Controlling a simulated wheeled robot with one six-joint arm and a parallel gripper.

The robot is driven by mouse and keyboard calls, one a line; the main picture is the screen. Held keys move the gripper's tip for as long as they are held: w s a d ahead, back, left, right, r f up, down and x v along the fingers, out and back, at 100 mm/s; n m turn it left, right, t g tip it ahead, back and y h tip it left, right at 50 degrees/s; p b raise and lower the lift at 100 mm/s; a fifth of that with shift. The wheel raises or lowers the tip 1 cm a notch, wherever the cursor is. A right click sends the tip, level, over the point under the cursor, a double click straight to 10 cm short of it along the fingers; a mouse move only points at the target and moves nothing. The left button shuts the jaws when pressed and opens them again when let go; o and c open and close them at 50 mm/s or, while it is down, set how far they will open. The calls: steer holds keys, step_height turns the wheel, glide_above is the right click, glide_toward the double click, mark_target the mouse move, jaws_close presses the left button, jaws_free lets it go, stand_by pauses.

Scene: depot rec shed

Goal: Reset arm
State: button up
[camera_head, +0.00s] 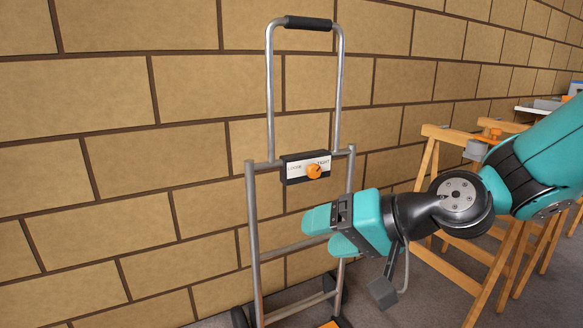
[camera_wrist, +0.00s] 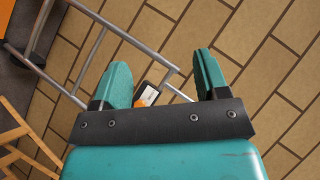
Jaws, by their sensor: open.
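My gripper (camera_head: 322,232) is open and empty, with its teal fingers in front of the hand truck's frame in the head view. In the wrist view its two fingers (camera_wrist: 160,85) stand wide apart. A grey metal hand truck (camera_head: 270,100) with a black grip stands upright by the brick wall. On its crossbar is a small box (camera_head: 291,170) with a white label and an orange knob (camera_head: 314,171). The box also shows between the fingers in the wrist view (camera_wrist: 149,91), partly hidden behind my gripper. I see no contact between the fingers and the box.
A tan brick wall (camera_head: 130,95) runs behind everything. Wooden trestles (camera_head: 431,150) stand at the right behind my arm, with a bench carrying grey and blue items (camera_head: 545,104) farther back. The grey floor (camera_head: 395,300) is partly clear.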

steer(key=s+d+r+n+g+h+p, duration=0.1)
steer(key=s+d+n+g+h, duration=0.25)
steer(key=s, duration=0.55)
steer(key=s+d+n+g+h+p, duration=0.1)
steer(key=s+d+n+g+h, duration=0.15)
steer(key=s+d, duration=0.45)
step_height(320, 180, up, 36)
steer(key=s+a+p, duration=0.1)
steer(key=a+p, duration=0.1)
steer(key=p, duration=3.4)
steer(key=shift+s+h, duration=0.15)
steer(key=shift+h, duration=0.25)
steer(key=shift+a, duration=0.1)
